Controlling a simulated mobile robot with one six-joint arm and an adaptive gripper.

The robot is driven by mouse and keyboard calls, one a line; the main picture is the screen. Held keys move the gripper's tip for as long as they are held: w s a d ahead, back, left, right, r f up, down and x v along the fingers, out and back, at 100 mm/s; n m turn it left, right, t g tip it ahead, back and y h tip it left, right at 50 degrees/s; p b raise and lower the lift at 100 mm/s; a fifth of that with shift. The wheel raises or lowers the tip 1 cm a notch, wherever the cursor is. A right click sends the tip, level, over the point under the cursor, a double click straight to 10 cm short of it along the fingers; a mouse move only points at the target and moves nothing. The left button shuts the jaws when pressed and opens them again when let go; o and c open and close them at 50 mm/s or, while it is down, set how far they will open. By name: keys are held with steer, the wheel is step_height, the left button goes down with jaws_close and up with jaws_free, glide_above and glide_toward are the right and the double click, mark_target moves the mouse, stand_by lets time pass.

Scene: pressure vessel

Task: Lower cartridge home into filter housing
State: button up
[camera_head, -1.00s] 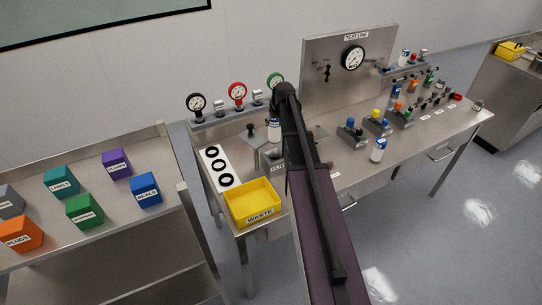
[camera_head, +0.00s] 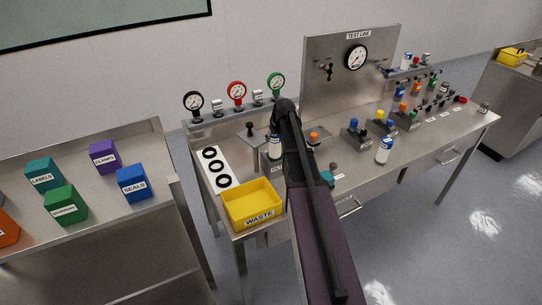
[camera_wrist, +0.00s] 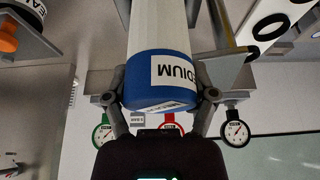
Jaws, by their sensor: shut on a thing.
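The cartridge is a white cylinder with a blue cap (camera_wrist: 160,82) lettered "MEDIUM", seen upside down in the wrist view. My gripper (camera_wrist: 162,96) is shut on this cap, one finger on each side. The white body (camera_wrist: 160,25) runs off the top edge, so its lower end is hidden there. In the head view a white cylinder (camera_head: 274,147) shows beside my arm, over a small steel block (camera_head: 270,165) at the bench's left end. This block may be the filter housing; I cannot tell how deep the cylinder sits. My arm hides the gripper there.
A yellow waste bin (camera_head: 252,207) stands in front on the bench, beside a white strip with black rings (camera_head: 217,168). Gauges (camera_head: 236,93) line the back. An upright test panel (camera_head: 349,75) and several small fittings are to the right. A shelf with colored boxes (camera_head: 133,184) is at left.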

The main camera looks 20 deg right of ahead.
mark_target(274, 149)
steer(key=shift+f+b, duration=0.6)
steer(key=shift+f, duration=0.35)
step_height(274, 149, down, 4)
steer(key=b, duration=0.4)
steer(key=shift+f, duration=0.25)
steer(key=shift+f+b, duration=0.15)
steer(key=shift+b, duration=0.25)
steer(key=o, duration=1.1)
steer(key=shift+o, duration=0.2)
steer(key=shift+r, duration=0.25)
steer(key=p+v, duration=1.1)
steer(key=v, duration=0.1)
steer(key=shift+a, duration=0.1)
